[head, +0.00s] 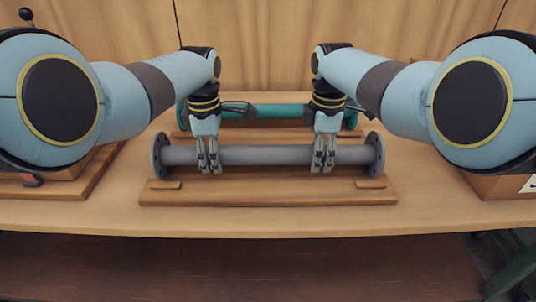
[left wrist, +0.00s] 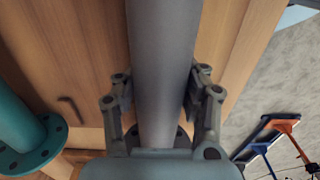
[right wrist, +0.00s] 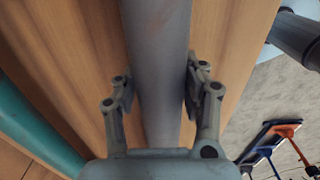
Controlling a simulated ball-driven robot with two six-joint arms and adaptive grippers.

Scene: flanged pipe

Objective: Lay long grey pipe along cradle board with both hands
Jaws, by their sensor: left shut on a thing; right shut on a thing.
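The long grey pipe (head: 265,155) has a round flange at each end and lies lengthwise over the wooden cradle board (head: 270,193). Whether it rests on the board or hangs just above it I cannot tell. My left gripper (head: 209,168) is shut on the pipe left of its middle. My right gripper (head: 323,166) is shut on it right of its middle. In the left wrist view the pipe (left wrist: 161,60) runs between both fingers. The right wrist view shows the same pipe (right wrist: 157,60) between the right fingers.
A teal flanged pipe (head: 268,111) lies behind on another wooden board, parallel to the grey one. Small wooden blocks (head: 371,183) sit at the cradle board's front corners. A wooden wall stands behind. The table front (head: 270,221) is clear.

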